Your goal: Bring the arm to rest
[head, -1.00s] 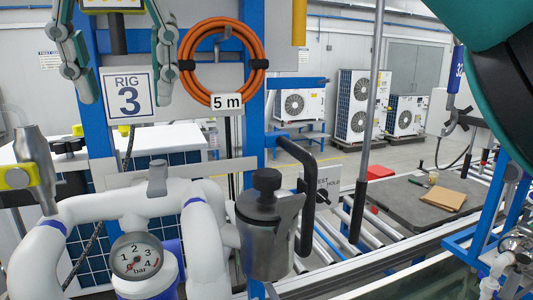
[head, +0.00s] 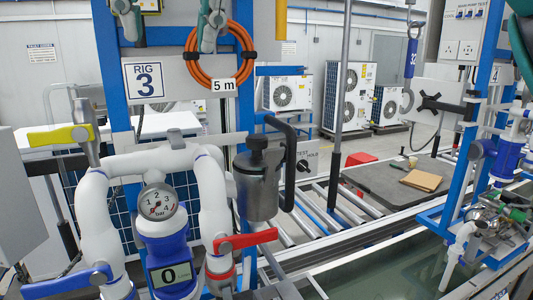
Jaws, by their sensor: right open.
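My right gripper (head: 168,38) hangs down from the top edge of the head view. Its two grey and teal fingers are spread wide apart with nothing between them. Its palm and most of its arm are cut off above. The fingers show in front of the RIG 3 sign (head: 144,82) and the coiled orange hose (head: 220,58). I cannot tell the depth gap to them. Part of a dark teal link of mine shows at the top right corner. My left gripper is not in view.
Below are white pipes with a pressure gauge (head: 158,202), a red lever (head: 245,240), blue and yellow levers, and a metal canister (head: 258,182) with a black handle. A water tank (head: 375,262) lies at the front right. A roller conveyor carries a grey mat (head: 395,185).

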